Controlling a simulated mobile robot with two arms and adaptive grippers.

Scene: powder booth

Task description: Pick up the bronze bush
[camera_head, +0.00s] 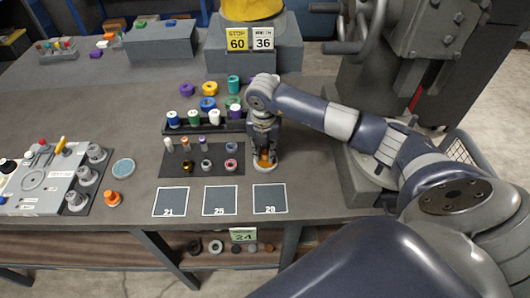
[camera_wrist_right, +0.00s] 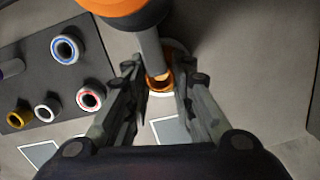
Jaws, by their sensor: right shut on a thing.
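The bronze bush (camera_wrist_right: 160,80) is an orange-brown ring between the fingertips of my right gripper in the wrist view. In the head view the bronze bush (camera_head: 265,158) shows as a small orange patch below the fingers, above a pale round base (camera_head: 266,166). My right gripper (camera_head: 264,147) points down and is shut on the bush. A grey shaft with a large orange part (camera_wrist_right: 125,8) runs down to the bush in the wrist view and hides part of it. My left gripper is out of view.
A dark mat (camera_head: 172,152) with several small rings and cylinders lies to the left. Another gold ring (camera_head: 187,166) is on it. Dark squares marked 21, 25 and 29 (camera_head: 269,198) lie along the front edge. A grey machine (camera_head: 400,60) stands at the right.

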